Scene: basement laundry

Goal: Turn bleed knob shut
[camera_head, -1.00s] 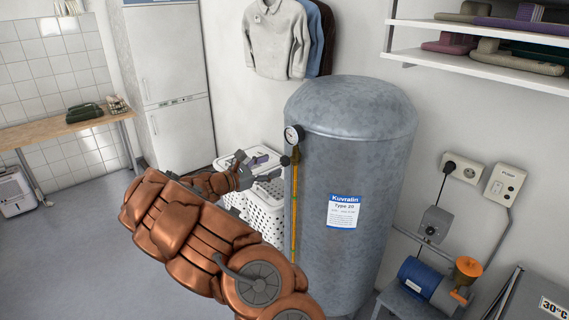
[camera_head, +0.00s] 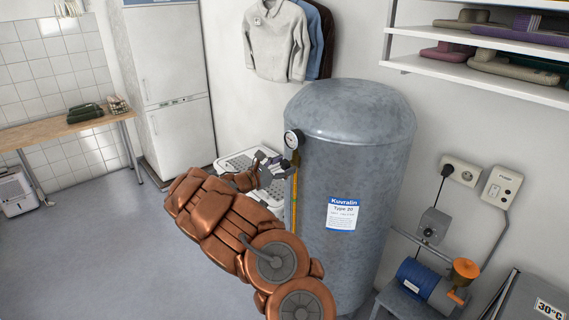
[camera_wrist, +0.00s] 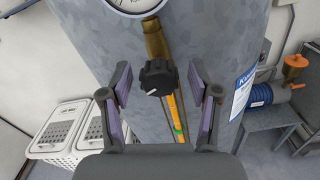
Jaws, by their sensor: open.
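The bleed knob (camera_wrist: 157,77) is a black, ridged knob with a white mark. It sits on a brass fitting (camera_wrist: 154,40) on the side of the grey metal tank (camera_head: 352,180), below the round gauge (camera_head: 292,139). My gripper (camera_wrist: 159,82) is open, with one purple-padded finger on each side of the knob in the wrist view. Gaps show between both pads and the knob; how far the fingertips reach along it is unclear. In the head view my gripper (camera_head: 278,166) is beside the tank's left side and largely hides the knob.
An orange-yellow tube (camera_wrist: 174,107) runs down the tank below the knob. White laundry baskets (camera_wrist: 62,132) stand left of the tank. A blue pump (camera_head: 424,278) with an orange funnel is at the right. Shirts (camera_head: 277,38) hang above.

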